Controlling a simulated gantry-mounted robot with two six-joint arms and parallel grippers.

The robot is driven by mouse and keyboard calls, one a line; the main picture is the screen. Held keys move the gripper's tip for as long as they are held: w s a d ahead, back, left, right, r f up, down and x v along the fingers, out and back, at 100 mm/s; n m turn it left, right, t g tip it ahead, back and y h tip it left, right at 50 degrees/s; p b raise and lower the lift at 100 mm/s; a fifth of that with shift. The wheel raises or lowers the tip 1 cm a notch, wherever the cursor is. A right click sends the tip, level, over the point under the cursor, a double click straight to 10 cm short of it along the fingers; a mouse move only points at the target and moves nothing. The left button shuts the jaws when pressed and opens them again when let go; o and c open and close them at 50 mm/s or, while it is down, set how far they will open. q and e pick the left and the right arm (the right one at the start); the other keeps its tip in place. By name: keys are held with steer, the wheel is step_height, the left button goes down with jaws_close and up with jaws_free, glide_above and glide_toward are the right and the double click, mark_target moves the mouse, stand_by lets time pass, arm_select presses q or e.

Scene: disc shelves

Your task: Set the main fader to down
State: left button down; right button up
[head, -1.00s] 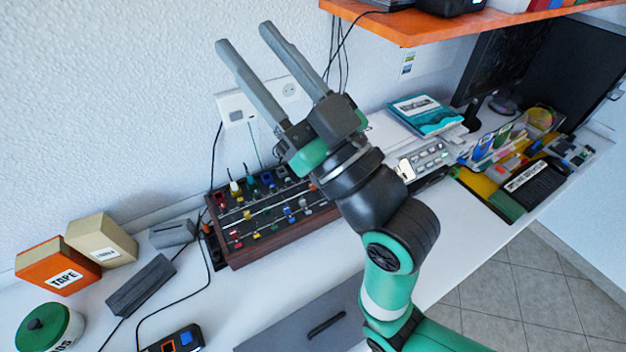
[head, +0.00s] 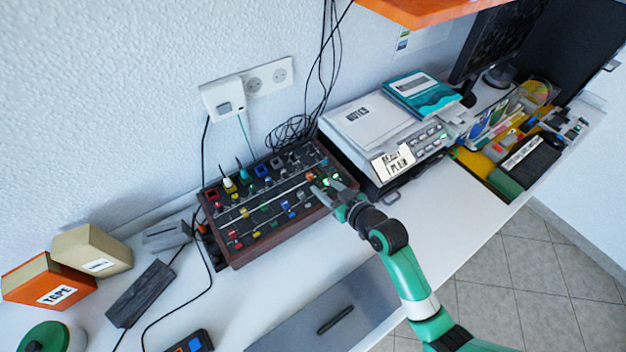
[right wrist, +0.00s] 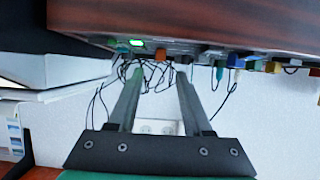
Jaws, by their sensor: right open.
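The control panel (head: 262,244) is a dark box with a wooden edge, carrying several rows of coloured knobs, caps and sliders. It also shows upside down along the top of the right wrist view (right wrist: 200,14). I cannot read which control is the main fader. My right gripper (head: 324,187) is over the panel's right end, near an orange cap (head: 310,177) and a green light. In the right wrist view my right gripper (right wrist: 158,72) has its fingers apart, with nothing held. The orange cap (right wrist: 160,49) appears beyond and between the fingertips. My left gripper is not in view.
A grey device with a notes sheet (head: 362,125) stands close to the panel's right. Tape box (head: 48,282), cream box (head: 90,252) and cables lie left. A wall socket (head: 245,90) is behind.

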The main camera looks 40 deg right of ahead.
mark_target(310, 176)
steer(key=b+x, duration=0.2)
steer(key=x, duration=0.3)
steer(key=shift+w+f, duration=0.25)
steer(key=shift+w, duration=0.05)
steer(key=shift+w+d, duration=0.15)
steer(key=shift+w, duration=0.45)
steer(key=shift+c, duration=0.2)
jaws_close()
steer(key=shift+s, duration=0.1)
